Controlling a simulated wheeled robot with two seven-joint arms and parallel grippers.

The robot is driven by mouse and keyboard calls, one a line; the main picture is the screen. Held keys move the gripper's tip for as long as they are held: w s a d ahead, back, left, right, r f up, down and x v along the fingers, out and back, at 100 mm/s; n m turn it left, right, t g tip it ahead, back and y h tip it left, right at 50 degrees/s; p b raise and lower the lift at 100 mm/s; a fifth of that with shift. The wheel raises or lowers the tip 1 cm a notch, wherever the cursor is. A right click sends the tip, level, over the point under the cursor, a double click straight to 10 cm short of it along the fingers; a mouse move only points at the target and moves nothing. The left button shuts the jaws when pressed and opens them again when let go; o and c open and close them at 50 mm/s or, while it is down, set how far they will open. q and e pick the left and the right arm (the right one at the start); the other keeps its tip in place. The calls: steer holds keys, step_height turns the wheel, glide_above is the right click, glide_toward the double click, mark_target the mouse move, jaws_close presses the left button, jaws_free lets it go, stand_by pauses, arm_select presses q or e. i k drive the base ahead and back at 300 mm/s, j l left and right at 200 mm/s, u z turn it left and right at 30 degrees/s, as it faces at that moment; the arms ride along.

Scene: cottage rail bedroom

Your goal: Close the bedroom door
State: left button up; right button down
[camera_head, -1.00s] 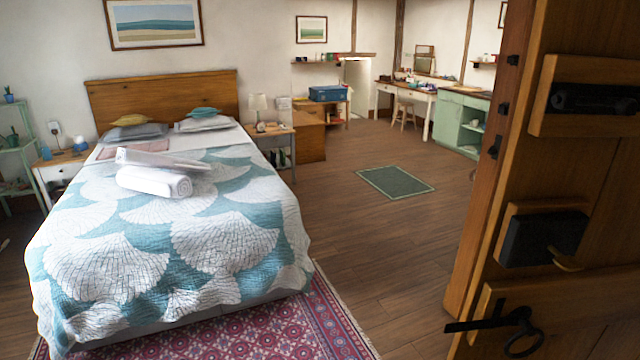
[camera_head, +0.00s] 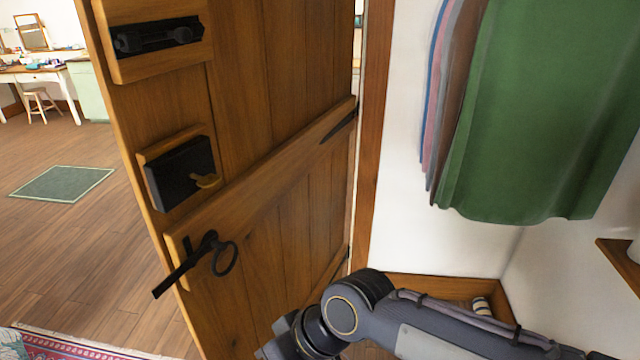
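The wooden bedroom door (camera_head: 285,130) stands open across the middle of the head view, its free edge toward the left and its hinge side at the right by the wooden post. It carries a black bolt (camera_head: 158,36) at the top, a black lock box with a brass handle (camera_head: 182,173) below, and a black latch with a ring (camera_head: 210,258) lower down. My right arm reaches in from the lower right, in front of the door's lower part. Its gripper is cut off or hidden at the bottom edge. My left gripper is out of view.
Green and other clothes (camera_head: 545,110) hang on the white wall at the right. A wooden shelf (camera_head: 622,262) juts in at the right edge. Open floor with a green mat (camera_head: 62,184) lies left of the door. A patterned rug (camera_head: 70,345) shows at lower left.

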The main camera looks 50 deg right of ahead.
mark_target(261, 100)
steer(key=z, duration=1.5)
